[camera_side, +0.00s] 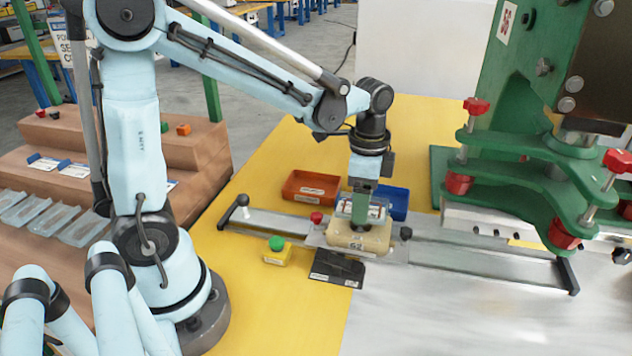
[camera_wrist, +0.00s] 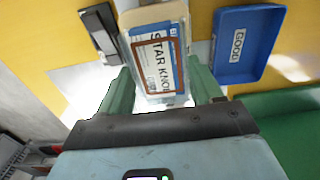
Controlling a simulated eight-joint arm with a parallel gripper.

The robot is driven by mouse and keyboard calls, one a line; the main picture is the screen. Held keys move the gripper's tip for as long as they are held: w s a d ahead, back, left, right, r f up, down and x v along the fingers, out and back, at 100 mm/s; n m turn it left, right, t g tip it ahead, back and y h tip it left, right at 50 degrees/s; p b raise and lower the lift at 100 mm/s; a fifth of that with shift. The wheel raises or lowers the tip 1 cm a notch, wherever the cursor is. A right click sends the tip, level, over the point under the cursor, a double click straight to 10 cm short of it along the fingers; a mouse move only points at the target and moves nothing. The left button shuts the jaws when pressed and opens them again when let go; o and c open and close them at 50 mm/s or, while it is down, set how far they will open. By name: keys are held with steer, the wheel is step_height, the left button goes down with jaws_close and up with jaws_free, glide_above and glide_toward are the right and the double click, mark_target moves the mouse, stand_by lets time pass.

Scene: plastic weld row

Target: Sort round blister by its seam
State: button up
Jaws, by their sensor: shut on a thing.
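The blister (camera_wrist: 172,78) is a clear pack with a printed card reading "STAR KNOB" in the wrist view. My gripper (camera_wrist: 162,92) is shut on it, with one green finger at each side. In the side view my gripper (camera_side: 359,212) points down over the beige nest (camera_side: 350,240), and the blister (camera_side: 379,212) is at its fingertips. I cannot tell whether the blister touches the nest. The seam cannot be judged here. A blue tray (camera_side: 394,203) stands behind the nest; the wrist view shows its label "GOOD" (camera_wrist: 237,43). An orange-red tray (camera_side: 309,187) stands left of it.
The nest sits on a metal slide rail (camera_side: 460,258) that runs right under the green press (camera_side: 510,180). Clear blisters (camera_side: 40,215) lie on the brown steps at left.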

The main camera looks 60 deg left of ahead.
steer(key=shift+r, duration=1.35)
steer(key=shift+r, duration=2.5)
steer(key=shift+w+a+f, duration=0.1)
steer(key=shift+a+f, duration=2)
steer(key=shift+a, duration=1.2)
steer(key=shift+s+a+f, duration=0.1)
steer(key=shift+a+f, duration=2.05)
steer(key=shift+a, duration=1.1)
steer(key=shift+w+a+f, duration=0.1)
steer(key=shift+a+f, duration=2)
steer(key=shift+a, duration=1.2)
